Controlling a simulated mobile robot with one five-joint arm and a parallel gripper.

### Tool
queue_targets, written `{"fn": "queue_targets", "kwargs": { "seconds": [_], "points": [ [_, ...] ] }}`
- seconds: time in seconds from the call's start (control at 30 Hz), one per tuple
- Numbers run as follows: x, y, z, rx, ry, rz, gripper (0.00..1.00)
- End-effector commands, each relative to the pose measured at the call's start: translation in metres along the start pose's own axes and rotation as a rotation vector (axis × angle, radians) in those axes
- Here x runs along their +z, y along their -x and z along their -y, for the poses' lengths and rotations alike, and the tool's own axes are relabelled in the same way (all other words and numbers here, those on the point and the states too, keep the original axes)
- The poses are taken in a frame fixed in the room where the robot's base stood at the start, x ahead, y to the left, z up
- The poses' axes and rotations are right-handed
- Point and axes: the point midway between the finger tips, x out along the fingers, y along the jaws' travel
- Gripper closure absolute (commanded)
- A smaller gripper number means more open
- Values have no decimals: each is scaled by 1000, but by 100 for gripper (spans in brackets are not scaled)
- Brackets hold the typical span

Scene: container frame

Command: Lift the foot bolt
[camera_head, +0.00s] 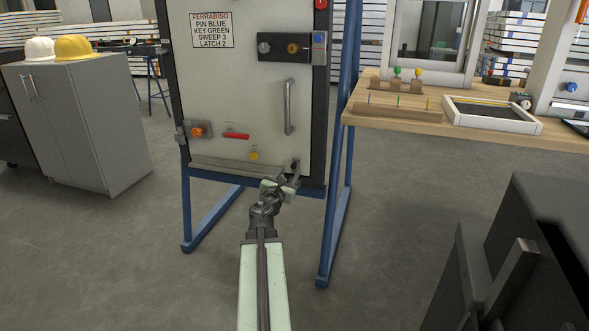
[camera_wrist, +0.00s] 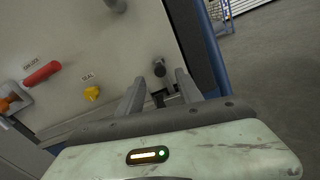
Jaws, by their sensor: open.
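The foot bolt (camera_head: 296,165) is a small dark fitting with a knob at the lower right corner of the pale door panel. In the wrist view the bolt's knob (camera_wrist: 159,71) shows between the tips of my two fingers, with its dark bracket below it. My gripper (camera_head: 285,178) is at the door's bottom edge, close to the bolt. In the wrist view my gripper (camera_wrist: 159,76) is open, one finger to each side of the bolt. I cannot tell whether either finger touches it. In the head view my gripper partly hides the bolt's lower part.
The door panel (camera_head: 240,110) stands in a blue frame (camera_head: 335,200). It carries a grey handle (camera_head: 289,106), a red lever (camera_head: 236,135), a yellow seal knob (camera_head: 254,156) and an orange knob (camera_head: 197,131). A wooden workbench (camera_head: 440,122) is at right, a grey cabinet (camera_head: 85,120) at left.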

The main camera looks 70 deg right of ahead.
Motion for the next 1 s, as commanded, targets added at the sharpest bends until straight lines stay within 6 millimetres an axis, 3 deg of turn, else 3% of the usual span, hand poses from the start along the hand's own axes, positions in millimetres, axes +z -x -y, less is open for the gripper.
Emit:
{"fn": "queue_targets", "kwargs": {
  "seconds": [0.3, 0.6, 0.77, 1.0],
  "points": [
    [-1, -59, -2, 0, -2, 0, 57],
    [-1, -65, -1, 1, -3, -1, 57],
    [-1, -65, -1, 1, -3, -1, 99],
    [-1, -65, -2, 2, -3, -1, 100]
  ]
}}
